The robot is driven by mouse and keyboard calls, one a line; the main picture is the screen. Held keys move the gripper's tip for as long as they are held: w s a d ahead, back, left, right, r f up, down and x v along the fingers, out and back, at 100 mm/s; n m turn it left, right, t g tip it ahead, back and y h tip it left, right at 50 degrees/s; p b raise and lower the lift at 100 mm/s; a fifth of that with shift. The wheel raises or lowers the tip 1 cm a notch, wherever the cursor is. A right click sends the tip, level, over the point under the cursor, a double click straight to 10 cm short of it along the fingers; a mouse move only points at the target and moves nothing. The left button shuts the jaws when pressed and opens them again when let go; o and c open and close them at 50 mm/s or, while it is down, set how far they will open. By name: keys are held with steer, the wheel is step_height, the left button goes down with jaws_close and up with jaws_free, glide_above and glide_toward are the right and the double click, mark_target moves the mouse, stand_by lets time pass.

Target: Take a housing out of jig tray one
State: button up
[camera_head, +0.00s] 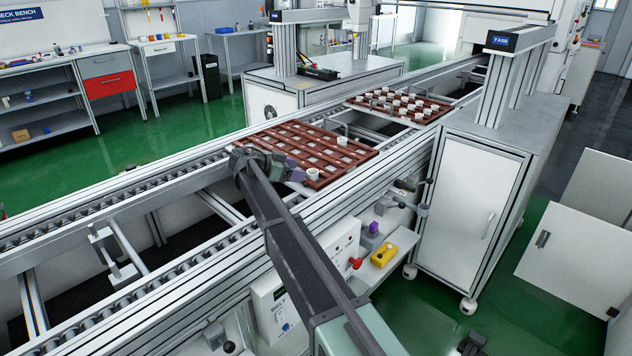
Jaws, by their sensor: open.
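A red-brown jig tray (352,160) with a grid of pockets lies on the conveyor near the middle of the view. Most of its pockets look empty. One white cup-shaped housing (342,141) sits towards its right side, and another (313,174) sits at its near edge. A second red-brown tray (428,119) farther along holds many white housings (400,107). I cannot read which tray is number one. My gripper (298,175) is open at the near left edge of the nearer tray, close beside the near-edge housing. My wrist partly hides that corner, and contact cannot be told.
Conveyor side rails (190,235) run past both trays. A gantry post (500,85) stands over a grey cabinet (480,195) at right; another gantry (285,45) stands behind. A yellow box (384,255) sits on a low shelf in front. The left conveyor stretch holds no tray.

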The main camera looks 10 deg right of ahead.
mark_target(318, 172)
steer(key=shift+b+x, duration=0.9)
steer(key=shift+x, duration=1.95)
steer(key=shift+d+r, duration=0.15)
steer(key=c, duration=1)
